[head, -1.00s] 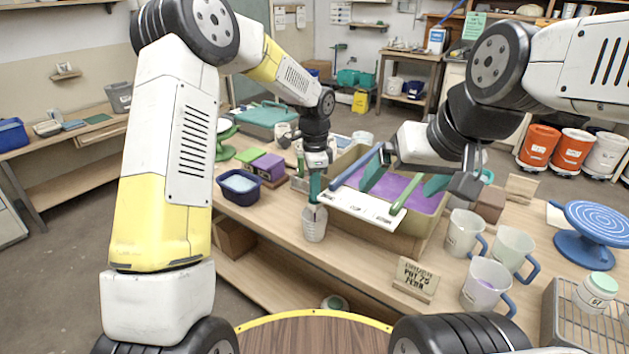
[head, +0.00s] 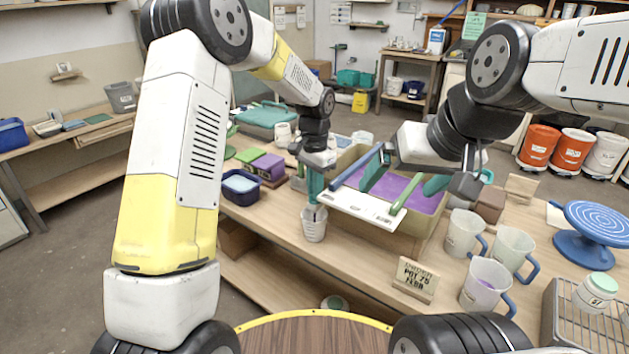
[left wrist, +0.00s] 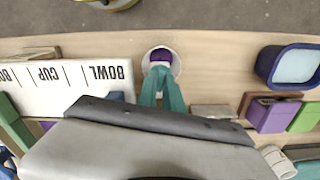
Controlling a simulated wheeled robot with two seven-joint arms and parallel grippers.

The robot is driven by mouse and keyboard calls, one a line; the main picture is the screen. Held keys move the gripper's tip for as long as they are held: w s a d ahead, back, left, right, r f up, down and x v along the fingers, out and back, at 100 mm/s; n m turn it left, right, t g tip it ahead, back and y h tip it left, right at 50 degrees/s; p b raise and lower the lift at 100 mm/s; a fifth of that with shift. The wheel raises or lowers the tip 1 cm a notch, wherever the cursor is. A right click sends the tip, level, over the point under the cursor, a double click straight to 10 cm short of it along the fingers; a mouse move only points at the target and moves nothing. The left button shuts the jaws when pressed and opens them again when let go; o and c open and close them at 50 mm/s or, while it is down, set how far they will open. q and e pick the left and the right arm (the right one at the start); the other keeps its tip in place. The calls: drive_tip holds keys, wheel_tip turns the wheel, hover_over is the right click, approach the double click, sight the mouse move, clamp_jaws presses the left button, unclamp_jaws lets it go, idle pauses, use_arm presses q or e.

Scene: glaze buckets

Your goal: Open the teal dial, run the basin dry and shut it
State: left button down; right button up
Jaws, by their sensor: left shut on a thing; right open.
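The tan basin (head: 405,240) holds light purple glaze (head: 395,186). A white strip (head: 362,206) lettered BOWL and CUP lies along its front; it also shows in the left wrist view (left wrist: 70,88). My left gripper (head: 315,203) points down into a small white cup (head: 314,228). In the left wrist view its teal fingers (left wrist: 162,72) are together on a dark purple thing (left wrist: 161,56) inside the cup's mouth; its shape is mostly hidden. My right gripper (head: 402,185) is open above the basin. A small teal rounded thing (head: 487,176) shows behind it; I cannot tell whether it is the dial.
A navy tub (head: 240,188) and a purple block (head: 269,166) stand left. Several mugs (head: 464,232), a sign (head: 415,279) and a blue turntable (head: 594,222) stand right.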

idle(0.3)
use_arm(q)
drive_tip(key=c, duration=1.5)
unclamp_jaws()
